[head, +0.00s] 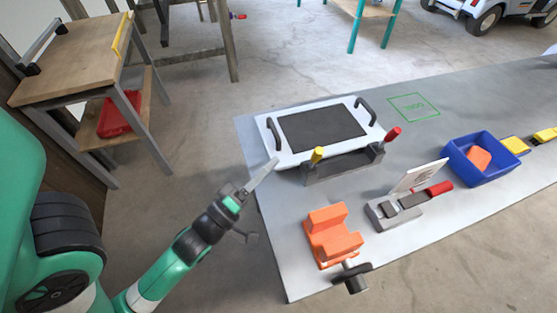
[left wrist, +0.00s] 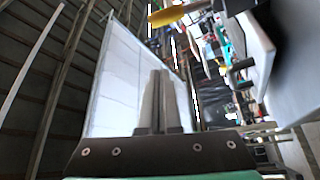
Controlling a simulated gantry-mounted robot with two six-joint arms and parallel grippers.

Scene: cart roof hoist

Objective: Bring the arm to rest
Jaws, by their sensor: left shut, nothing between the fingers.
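My left arm comes in from the lower left in the head view. My left gripper (head: 276,161) is held in the air over the near left edge of the long grey table (head: 262,207). Its pale fingers are together and point up and to the right, towards the white tray. In the left wrist view the left gripper (left wrist: 160,73) shows two grey fingers side by side, shut with nothing between them. The wrist is tilted, so the view looks across the room. My right gripper is not in view.
A white tray with a dark panel (head: 322,129) and two black handles lies on the table. Nearby are a grey rack (head: 343,165), an orange block (head: 333,237), a grey fixture (head: 381,212) and a blue bin (head: 456,163). A wooden workbench (head: 78,58) stands at the left.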

